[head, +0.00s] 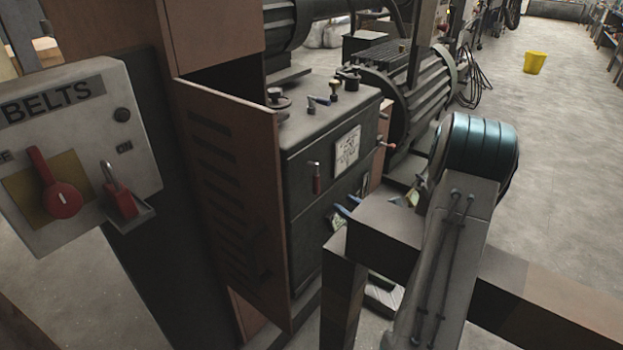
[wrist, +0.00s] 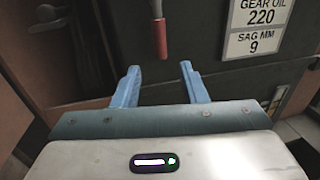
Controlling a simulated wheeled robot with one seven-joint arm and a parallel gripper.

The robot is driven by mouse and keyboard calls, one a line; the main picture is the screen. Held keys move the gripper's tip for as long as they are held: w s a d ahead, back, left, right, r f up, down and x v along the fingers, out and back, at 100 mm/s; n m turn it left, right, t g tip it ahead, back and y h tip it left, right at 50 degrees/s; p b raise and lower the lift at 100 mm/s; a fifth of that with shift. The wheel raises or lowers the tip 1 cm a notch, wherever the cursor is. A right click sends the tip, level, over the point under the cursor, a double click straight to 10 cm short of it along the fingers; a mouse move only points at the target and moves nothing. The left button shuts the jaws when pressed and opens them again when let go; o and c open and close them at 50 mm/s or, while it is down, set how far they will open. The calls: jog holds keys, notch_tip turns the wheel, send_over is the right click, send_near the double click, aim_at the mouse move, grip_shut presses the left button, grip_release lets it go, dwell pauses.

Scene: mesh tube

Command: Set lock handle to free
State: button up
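A lever with a red grip (head: 316,180) hangs down on the front of the dark grey machine; it may be the lock handle, but no label marks it. In the wrist view the red grip (wrist: 160,40) hangs above and between my gripper's fingertips. My gripper (wrist: 160,70) is open, its two blue fingers apart with nothing between them. In the head view the blue fingers of my gripper (head: 346,209) show below and right of the lever, partly hidden by my arm.
A grey "BELTS" box (head: 75,150) with a red rotary lever (head: 60,195) and a red padlock (head: 120,202) stands at the left. A brown panel (head: 230,190) borders the machine. A sign plate (wrist: 257,26) is right of the lever.

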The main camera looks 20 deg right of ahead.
aim_at(316, 185)
jog(key=b+x, duration=0.1)
jog(key=x, duration=1.1)
jog(key=shift+w+a+r, duration=0.1)
jog(key=shift+w, duration=0.2)
jog(key=shift+c, duration=0.3)
grip_shut()
